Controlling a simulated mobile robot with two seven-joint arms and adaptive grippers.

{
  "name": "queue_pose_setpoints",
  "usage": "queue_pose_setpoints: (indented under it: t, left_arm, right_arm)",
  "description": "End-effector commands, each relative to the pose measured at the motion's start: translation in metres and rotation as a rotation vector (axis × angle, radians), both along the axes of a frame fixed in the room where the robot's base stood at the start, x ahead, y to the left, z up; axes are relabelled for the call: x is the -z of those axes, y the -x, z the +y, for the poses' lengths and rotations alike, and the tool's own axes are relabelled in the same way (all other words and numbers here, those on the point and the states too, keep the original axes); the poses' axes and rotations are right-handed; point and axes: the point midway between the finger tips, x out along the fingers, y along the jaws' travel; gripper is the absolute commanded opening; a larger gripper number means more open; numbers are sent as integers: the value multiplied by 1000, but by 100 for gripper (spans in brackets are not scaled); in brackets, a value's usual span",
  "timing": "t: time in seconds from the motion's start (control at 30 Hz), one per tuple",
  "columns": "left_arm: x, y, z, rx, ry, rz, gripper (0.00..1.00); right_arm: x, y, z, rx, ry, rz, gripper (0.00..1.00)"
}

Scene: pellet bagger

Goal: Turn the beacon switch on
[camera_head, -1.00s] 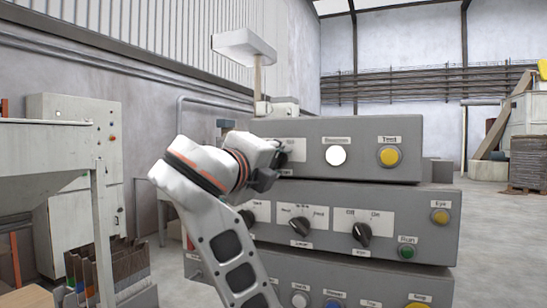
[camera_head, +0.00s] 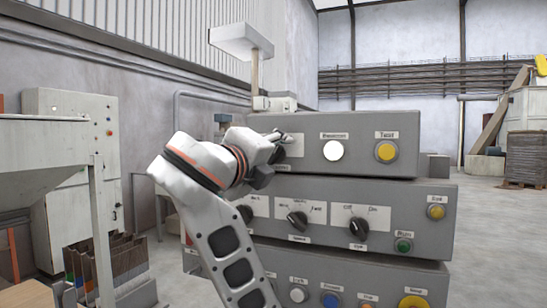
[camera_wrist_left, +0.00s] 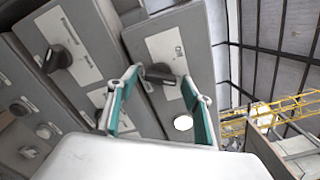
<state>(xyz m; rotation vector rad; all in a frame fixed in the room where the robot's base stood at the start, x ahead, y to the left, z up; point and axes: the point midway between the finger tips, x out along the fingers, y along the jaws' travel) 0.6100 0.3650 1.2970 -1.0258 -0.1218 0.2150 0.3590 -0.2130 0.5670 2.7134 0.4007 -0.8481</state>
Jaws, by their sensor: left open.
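The top grey control box (camera_head: 400,163) carries a round white lamp (camera_head: 333,150) under a label that seems to read Beacon. Left of it is a white switch plate (camera_head: 297,146), mostly hidden behind my left gripper (camera_head: 279,152). In the left wrist view, the black switch knob (camera_wrist_left: 158,73) shows on its white plate (camera_wrist_left: 168,46), with the white lamp (camera_wrist_left: 183,122) below. My left gripper (camera_wrist_left: 160,88) is open; its teal-padded fingers stand on either side of the knob, apart from each other. Contact with the knob cannot be told. My right gripper is not in view.
A yellow button (camera_head: 386,151) sits right of the lamp. The middle box (camera_head: 415,190) below has black rotary knobs, including one (camera_head: 358,228) close to a green button (camera_head: 403,245). A lower box has more buttons. A grey-white cabinet (camera_head: 55,180) stands left.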

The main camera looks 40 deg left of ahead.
Motion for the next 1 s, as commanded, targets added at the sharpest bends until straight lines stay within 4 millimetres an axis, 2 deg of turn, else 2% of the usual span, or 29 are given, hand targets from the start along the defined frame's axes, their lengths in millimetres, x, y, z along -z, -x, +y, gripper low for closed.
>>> queue_pose_setpoints:
  t: [0.23,0.7,1.0]
  left_arm:
    - [-1,7,-2,0,2,-2,50]
    - [-1,63,-16,2,1,-3,50]
    - [0,73,-18,0,1,0,50]
  right_arm:
    - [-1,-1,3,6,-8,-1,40]
    - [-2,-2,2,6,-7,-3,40]
    - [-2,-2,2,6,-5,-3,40]
